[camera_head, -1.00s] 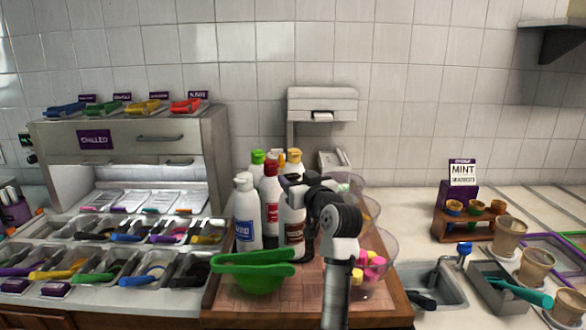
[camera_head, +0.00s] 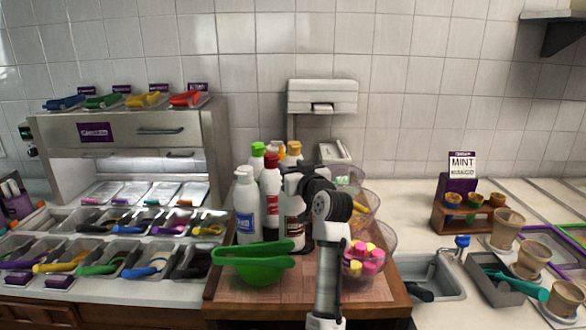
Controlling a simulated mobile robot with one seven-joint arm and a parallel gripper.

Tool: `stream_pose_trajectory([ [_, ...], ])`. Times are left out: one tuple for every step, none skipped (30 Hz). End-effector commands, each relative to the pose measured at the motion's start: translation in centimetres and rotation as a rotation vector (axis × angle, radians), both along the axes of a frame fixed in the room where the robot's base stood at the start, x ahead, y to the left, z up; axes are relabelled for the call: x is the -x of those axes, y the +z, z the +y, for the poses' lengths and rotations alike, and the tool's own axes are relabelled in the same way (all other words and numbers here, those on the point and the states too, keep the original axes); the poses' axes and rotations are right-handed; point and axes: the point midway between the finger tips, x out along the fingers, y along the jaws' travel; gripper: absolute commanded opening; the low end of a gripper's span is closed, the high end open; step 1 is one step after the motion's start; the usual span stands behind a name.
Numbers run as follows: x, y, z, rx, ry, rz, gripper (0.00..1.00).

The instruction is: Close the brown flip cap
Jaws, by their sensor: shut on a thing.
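A tan cap (camera_head: 294,148) shows just above my gripper, seemingly on a bottle behind.
White bottles (camera_head: 246,215) and a red bottle (camera_head: 270,190) stand close on the left. A green bowl (camera_head: 252,264) is in front. Clear bowls, one with pink and yellow pieces (camera_head: 366,260), crowd the right. Bare counter (camera_head: 410,215) lies beyond.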

Motion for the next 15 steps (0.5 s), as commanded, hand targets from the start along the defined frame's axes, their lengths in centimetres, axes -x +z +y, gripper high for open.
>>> stream_pose_trajectory([
  [0.0, -0.2, 0.0, -0.002, 0.000, -0.005, 0.15],
  [0.0, -0.4, 0.0, -0.004, 0.000, -0.009, 0.15],
  [0.0, -0.6, 0.0, -0.008, 0.001, -0.018, 0.15],
  [0.1, -0.7, 0.0, -0.011, 0.001, -0.027, 0.15],
  [0.1, -0.8, 0.0, -0.016, 0.001, -0.038, 0.15],
  [0.1, -1.0, 0.0, -0.024, 0.001, -0.054, 0.15],
  [0.1, -1.1, 0.0, -0.029, 0.001, -0.066, 0.15],
  [0.2, -1.2, -0.1, -0.034, 0.001, -0.080, 0.15],
  [0.2, -1.2, -0.1, -0.040, 0.000, -0.097, 0.15],
  [0.3, -1.3, -0.1, -0.046, 0.001, -0.110, 0.15],
  [0.3, -1.3, -0.1, -0.051, 0.001, -0.123, 0.15],
  [0.3, -1.4, -0.1, -0.058, 0.001, -0.139, 0.15],
  [0.3, -1.4, -0.1, -0.062, 0.001, -0.152, 0.15],
  [0.4, -1.3, -0.2, -0.067, 0.000, -0.163, 0.15],
  [0.4, -1.4, -0.2, -0.072, 0.001, -0.176, 0.15],
])
